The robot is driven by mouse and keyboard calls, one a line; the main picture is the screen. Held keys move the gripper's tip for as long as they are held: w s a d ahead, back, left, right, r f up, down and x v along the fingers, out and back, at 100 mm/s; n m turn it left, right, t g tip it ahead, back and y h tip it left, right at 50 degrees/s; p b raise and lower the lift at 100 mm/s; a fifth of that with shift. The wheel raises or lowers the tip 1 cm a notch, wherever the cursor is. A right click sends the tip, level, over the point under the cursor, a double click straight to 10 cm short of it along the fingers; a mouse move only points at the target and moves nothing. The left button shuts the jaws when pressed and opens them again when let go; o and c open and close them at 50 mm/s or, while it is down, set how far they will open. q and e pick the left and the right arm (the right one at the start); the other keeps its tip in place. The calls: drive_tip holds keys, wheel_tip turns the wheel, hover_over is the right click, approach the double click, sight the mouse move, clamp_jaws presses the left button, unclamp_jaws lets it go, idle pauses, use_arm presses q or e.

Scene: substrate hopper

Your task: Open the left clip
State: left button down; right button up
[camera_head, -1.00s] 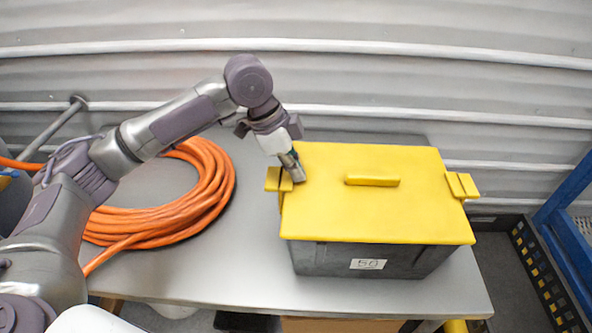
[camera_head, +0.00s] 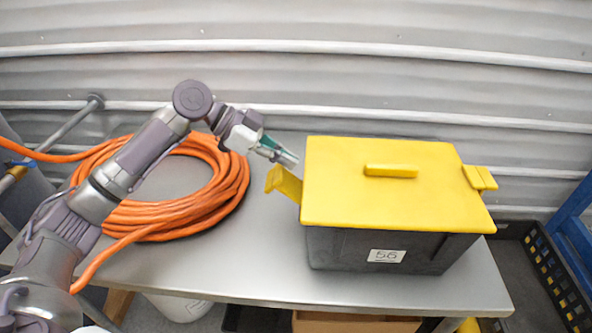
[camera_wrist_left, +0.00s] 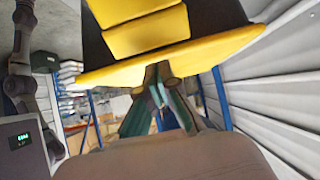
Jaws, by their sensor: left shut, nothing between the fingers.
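The dark grey hopper box (camera_head: 345,250) with its yellow lid (camera_head: 390,200) stands on the metal table. The left clip (camera_head: 284,183) is yellow and tilts outward and up from the lid's left edge. In the left wrist view the closed fingertips (camera_wrist_left: 157,72) show near the yellow lid's edge (camera_wrist_left: 200,52). My right gripper is not in view.
A coiled orange hose (camera_head: 205,205) lies on the table (camera_head: 210,270) left of the box. A corrugated wall (camera_head: 400,80) runs behind. A black crate (camera_head: 535,260) and blue frame stand at the right.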

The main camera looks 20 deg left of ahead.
use_arm(q)
drive_tip(key=shift+w+a+f+h, duration=0.1)
drive_tip(key=shift+a+f+h, duration=0.1)
drive_tip(key=shift+h, duration=0.2)
drive_tip(key=shift+r, duration=0.1)
drive_tip(key=shift+d+p, duration=0.2)
drive_tip(key=shift+p, duration=0.1)
drive_tip(key=shift+w+d+f, duration=0.1)
drive_tip(key=shift+d+f, duration=0.1)
drive_tip(key=shift+d, duration=0.4)
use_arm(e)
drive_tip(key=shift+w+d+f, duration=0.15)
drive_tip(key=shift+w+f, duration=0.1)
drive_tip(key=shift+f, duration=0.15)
use_arm(q)
drive_tip(key=shift+r, duration=0.1)
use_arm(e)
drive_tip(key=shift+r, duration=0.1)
